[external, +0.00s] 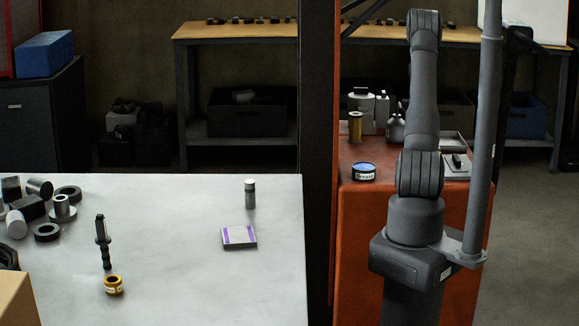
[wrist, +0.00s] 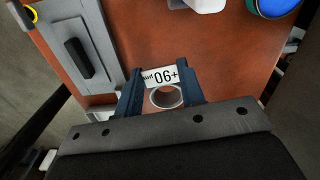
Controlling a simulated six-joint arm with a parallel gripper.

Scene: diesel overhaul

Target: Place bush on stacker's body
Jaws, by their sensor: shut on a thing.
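My gripper (wrist: 160,88) is shut on the bush in the wrist view, over an orange-brown surface. The bush (wrist: 167,97) is a small metal ring with an open bore, and a white label with black print shows between the fingers. In the external view my gripper and the bush are hidden behind my arm. I cannot tell for sure which thing is the stacker's body. On the pale table stand a dark stepped upright part (external: 104,241) and a yellow labelled ring (external: 114,286) close to its foot, apart from my gripper.
The pale table (external: 180,240) also holds a silver upright cylinder (external: 250,195), a purple-striped block (external: 239,237) and several metal parts at its left. The orange cabinet (external: 360,220) carries bottles, a blue-topped tin (external: 363,172) and a grey tray (wrist: 78,50). A dark post (external: 319,150) stands between.

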